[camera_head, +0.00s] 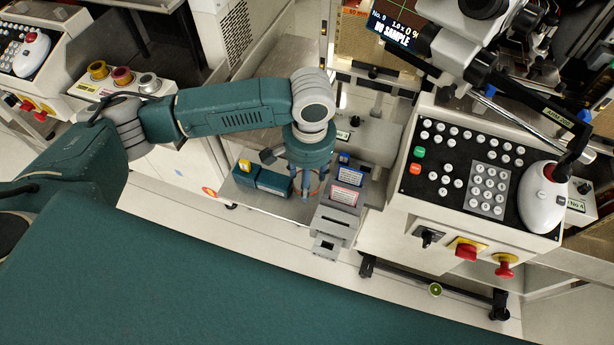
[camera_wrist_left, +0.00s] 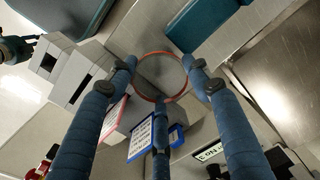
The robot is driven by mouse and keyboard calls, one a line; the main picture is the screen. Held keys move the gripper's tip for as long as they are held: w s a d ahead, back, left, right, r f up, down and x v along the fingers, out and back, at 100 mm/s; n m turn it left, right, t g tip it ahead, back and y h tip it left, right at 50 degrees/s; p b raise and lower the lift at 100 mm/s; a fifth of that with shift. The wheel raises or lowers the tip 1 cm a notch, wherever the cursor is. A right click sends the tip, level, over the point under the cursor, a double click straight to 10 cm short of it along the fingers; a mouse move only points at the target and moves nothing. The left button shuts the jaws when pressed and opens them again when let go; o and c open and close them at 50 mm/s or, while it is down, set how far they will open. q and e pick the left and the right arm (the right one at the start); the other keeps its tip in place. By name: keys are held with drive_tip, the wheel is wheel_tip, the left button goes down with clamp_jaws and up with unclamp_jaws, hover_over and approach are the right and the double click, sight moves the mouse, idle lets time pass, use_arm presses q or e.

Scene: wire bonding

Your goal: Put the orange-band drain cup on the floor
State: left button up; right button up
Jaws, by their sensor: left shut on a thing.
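The orange-band drain cup (camera_wrist_left: 140,94) shows in the left wrist view as a clear round cup with a thin orange-red rim. My left gripper (camera_wrist_left: 161,90) is shut on it, with its three blue fingers around the rim. In the head view my left gripper (camera_head: 306,192) points down over the grey ledge at the machine's front; the cup is mostly hidden there by the fingers. The pale floor (camera_head: 190,212) shows in front of the ledge. What seems to be my right gripper (camera_wrist_left: 18,48) shows small at the left wrist view's edge; its opening is unclear.
A grey stepped block with labelled slots (camera_head: 338,212) stands close right of my left gripper. A teal box (camera_head: 263,180) lies close left. A control panel (camera_head: 480,170) stands right.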

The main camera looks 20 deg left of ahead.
use_arm(q)
drive_tip(key=o, duration=1.2)
drive_tip(key=shift+f, duration=0.1)
